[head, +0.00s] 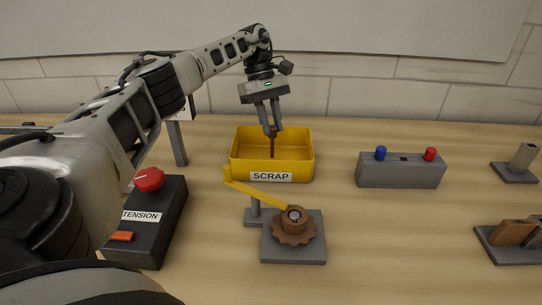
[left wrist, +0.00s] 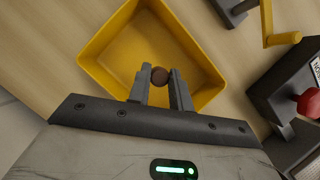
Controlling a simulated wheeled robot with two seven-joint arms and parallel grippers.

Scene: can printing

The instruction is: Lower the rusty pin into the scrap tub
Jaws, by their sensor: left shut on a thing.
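The rusty pin (head: 273,147) is a thin brown rod hanging upright from my left gripper (head: 270,131). The gripper points straight down and is shut on the pin's upper end. The yellow scrap tub (head: 271,177), with a SCRAP label on its front, stands on the table below. In the head view the pin's lower part shows against the inside of the tub. In the left wrist view the round pin head (left wrist: 160,76) sits between the fingertips, over the open tub (left wrist: 193,61). I cannot tell whether the pin touches the tub floor. My right gripper is not in view.
A gear on a grey base (head: 293,250) with a yellow lever (head: 256,195) stands in front of the tub. A black TENSION box (head: 150,240) with a red knob is at left. A grey block (head: 401,172) with blue and red pegs is at right. Grey holders stand far right.

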